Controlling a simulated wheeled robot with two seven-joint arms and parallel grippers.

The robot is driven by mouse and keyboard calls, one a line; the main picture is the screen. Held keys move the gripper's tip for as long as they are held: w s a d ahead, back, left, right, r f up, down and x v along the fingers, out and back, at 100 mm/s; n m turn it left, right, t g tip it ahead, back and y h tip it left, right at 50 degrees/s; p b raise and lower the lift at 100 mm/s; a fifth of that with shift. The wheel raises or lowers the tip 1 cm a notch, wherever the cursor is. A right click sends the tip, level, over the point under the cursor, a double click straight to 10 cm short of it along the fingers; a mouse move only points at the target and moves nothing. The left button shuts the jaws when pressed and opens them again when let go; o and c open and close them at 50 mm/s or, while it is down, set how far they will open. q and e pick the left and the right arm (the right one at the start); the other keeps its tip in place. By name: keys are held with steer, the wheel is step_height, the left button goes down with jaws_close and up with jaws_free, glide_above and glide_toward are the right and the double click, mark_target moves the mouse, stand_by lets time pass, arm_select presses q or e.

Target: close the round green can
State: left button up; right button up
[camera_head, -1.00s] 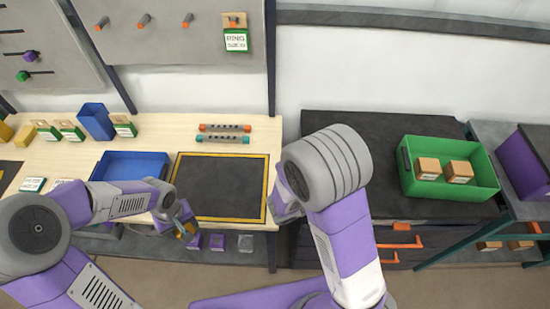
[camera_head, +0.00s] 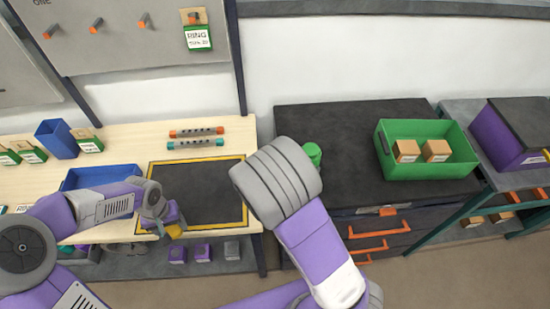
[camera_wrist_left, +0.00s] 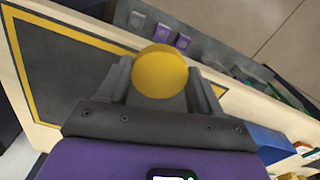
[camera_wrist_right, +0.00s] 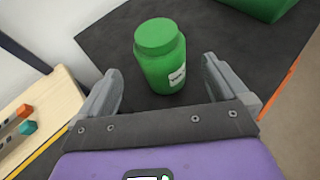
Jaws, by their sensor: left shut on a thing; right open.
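The round green can (camera_wrist_right: 163,72) stands upright on the dark worktop in the right wrist view, with a green top and a small white label. In the head view only part of it (camera_head: 312,152) shows beside my right arm. My right gripper (camera_wrist_right: 161,70) is open, its fingers spread to either side of the can in the picture; nothing shows the can held. My left gripper (camera_head: 172,222) is shut on a round yellow thing (camera_wrist_left: 160,71), near the front edge of the light wooden table.
A green bin (camera_head: 425,176) with two cardboard boxes (camera_head: 406,150) stands right of the can on the dark worktop (camera_head: 345,116). The wooden table (camera_head: 118,132) holds a blue tray (camera_head: 95,175) and a yellow-bordered dark mat (camera_head: 205,191). Orange-handled drawers (camera_head: 368,234) are below the worktop.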

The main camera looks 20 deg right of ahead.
mark_target(311, 149)
arm_select(q)
steer(key=shift+f, duration=0.2)
arm_select(e)
steer(key=shift+x, duration=1.3)
arm_select(q)
steer(key=shift+f+b, duration=0.4)
steer(key=shift+b, duration=0.1)
arm_select(e)
steer(key=x, duration=0.5)
steer(key=shift+w, duration=0.1)
steer(key=shift+c, duration=0.2)
